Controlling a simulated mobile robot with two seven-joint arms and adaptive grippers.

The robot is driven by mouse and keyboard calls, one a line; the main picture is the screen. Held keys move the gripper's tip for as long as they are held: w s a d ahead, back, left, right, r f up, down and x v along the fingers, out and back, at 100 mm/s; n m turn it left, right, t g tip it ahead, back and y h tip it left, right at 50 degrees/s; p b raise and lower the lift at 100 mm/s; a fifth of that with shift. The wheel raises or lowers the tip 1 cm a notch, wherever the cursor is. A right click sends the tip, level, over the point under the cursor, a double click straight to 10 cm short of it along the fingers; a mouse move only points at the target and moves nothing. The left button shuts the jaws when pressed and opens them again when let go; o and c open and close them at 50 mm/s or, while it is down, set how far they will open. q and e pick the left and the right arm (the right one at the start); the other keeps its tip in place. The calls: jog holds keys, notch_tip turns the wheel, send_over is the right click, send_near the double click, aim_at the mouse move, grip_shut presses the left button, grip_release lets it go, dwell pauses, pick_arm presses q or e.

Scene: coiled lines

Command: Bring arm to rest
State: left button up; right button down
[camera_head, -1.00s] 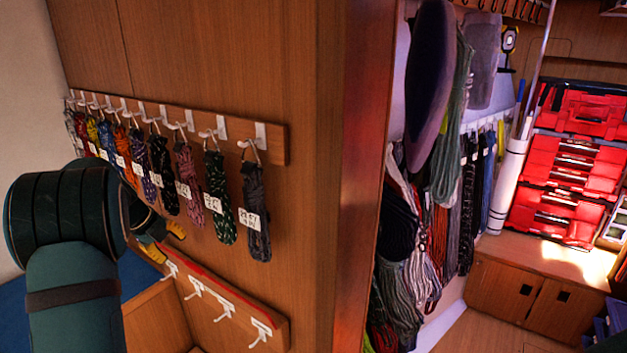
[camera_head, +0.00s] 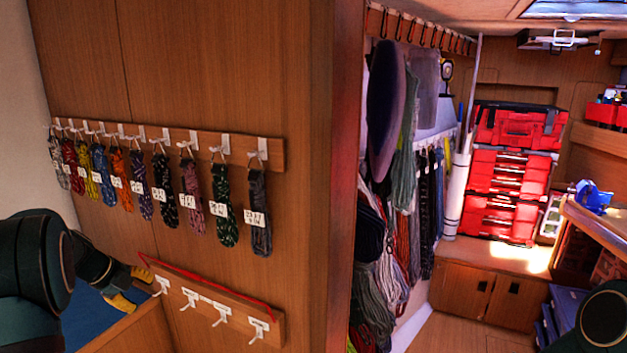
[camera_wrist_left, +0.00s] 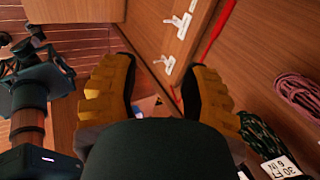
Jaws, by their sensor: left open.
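My left gripper (camera_head: 135,287) has yellow fingers and shows low at the left in the head view, just left of the lower hook rail (camera_head: 213,297). In the left wrist view its fingers (camera_wrist_left: 157,85) stand wide apart with nothing between them. My left arm (camera_head: 35,265) comes in from the left edge. A dark rounded part (camera_head: 606,318) at the lower right is a link of mine. In the left wrist view a dark jointed arm (camera_wrist_left: 32,95) stands at the left. I cannot make out the right gripper.
Several tagged coiled lines (camera_head: 190,197) hang from the upper rail (camera_head: 200,141) on the wooden wall. The lower rail has bare white hooks and a thin red edge or cord. Hanging ropes (camera_head: 385,255), red toolboxes (camera_head: 508,190) and a bench (camera_head: 585,228) stand to the right.

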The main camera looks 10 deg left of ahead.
pick_arm(q)
jog(key=w+d+f+n+t+h+b, duration=0.2)
jog(key=w+d+f+n, duration=0.1)
jog(key=w+d+f, duration=0.55)
jog(key=s+d+f+n+t+b, duration=0.1)
jog(key=s+d+f+n+b, duration=0.25)
jog(key=d+f+n, duration=0.9)
jog(key=s+d+f+n+g+b, duration=0.2)
jog(key=s+d+f+n+g, duration=0.1)
jog(key=s+d+f, duration=0.5)
jog(key=s+d+f+n+g+b, duration=0.3)
jog(key=s+d+f, duration=0.6)
jog(key=s, duration=0.6)
jog(key=d+n, duration=0.1)
jog(key=d, duration=0.1)
jog(key=shift+d+f+g+y, duration=0.3)
jog(key=shift+d+g+y, duration=0.1)
pick_arm(e)
notch_tip(320, 180, down, 12)
jog(key=shift+w, duration=0.4)
pick_arm(q)
jog(key=shift+a, duration=0.1)
pick_arm(e)
jog(key=shift+a+f, duration=0.1)
jog(key=shift+a, duration=0.05)
